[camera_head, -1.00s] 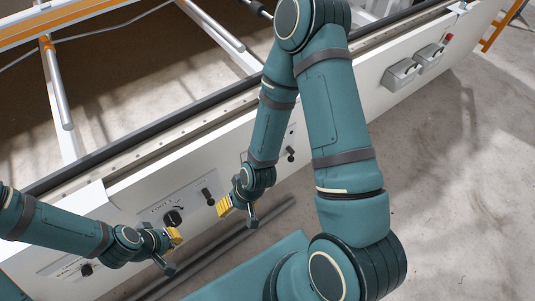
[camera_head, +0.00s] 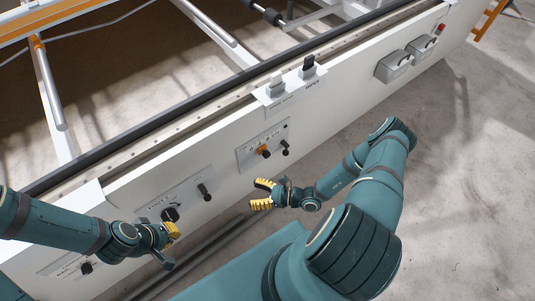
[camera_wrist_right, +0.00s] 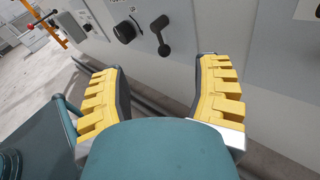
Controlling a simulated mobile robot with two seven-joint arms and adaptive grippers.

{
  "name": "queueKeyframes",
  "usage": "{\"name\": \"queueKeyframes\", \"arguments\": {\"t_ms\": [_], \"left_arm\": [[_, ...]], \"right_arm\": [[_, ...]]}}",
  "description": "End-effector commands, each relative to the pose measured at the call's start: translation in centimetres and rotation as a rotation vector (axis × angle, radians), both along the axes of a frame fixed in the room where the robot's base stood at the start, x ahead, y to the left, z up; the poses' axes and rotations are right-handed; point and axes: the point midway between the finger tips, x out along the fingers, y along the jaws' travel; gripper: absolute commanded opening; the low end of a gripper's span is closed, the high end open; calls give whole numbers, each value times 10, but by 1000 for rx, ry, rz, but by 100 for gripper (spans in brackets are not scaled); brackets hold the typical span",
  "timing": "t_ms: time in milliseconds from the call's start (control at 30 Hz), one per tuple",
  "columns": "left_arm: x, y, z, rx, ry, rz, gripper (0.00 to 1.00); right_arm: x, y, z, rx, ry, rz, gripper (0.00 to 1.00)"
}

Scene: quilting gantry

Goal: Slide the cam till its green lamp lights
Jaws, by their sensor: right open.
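No part is clearly marked as the cam, and I make out no lit green lamp. A small grey panel plate (camera_head: 249,157) on the white machine front carries an orange-and-black knob (camera_head: 263,151) and a black lever (camera_head: 285,147). My right gripper (camera_head: 256,194) is open and empty, in front of and below this plate, apart from it. In the right wrist view its yellow fingers (camera_wrist_right: 157,70) stand wide apart, with a black knob (camera_wrist_right: 124,31) and a black lever (camera_wrist_right: 162,46) beyond them. My left gripper (camera_head: 172,232) is close to a round black knob (camera_head: 170,214); its jaw opening is unclear.
Another black lever (camera_head: 204,192) is right of the round knob. A white bracket (camera_head: 290,92) on the top edge bears a grey switch (camera_head: 276,83) and a black switch (camera_head: 308,68). Grey boxes (camera_head: 394,66) sit farther right. Floor right of my right arm is clear.

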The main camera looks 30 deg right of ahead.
Motion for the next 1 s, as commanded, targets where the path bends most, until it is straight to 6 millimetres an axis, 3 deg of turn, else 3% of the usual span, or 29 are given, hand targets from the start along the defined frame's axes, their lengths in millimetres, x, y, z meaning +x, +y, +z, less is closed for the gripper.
{"name": "queueKeyframes", "arguments": {"t_ms": [100,200,333,567,1000], "left_arm": [[-1,0,2,0,1,0,0],[-1,0,3,0,2,-1,0],[-1,0,3,0,2,-1,0],[0,0,1,0,1,0,0],[2,0,-13,1,-6,1,0]], "right_arm": [[7,-61,-19,99,-14,-353,63],[4,-103,-30,137,-37,-569,63],[-4,-135,-39,155,-56,-727,63],[9,-142,-41,158,-65,-765,63],[92,-134,-42,157,-64,-760,63]]}}
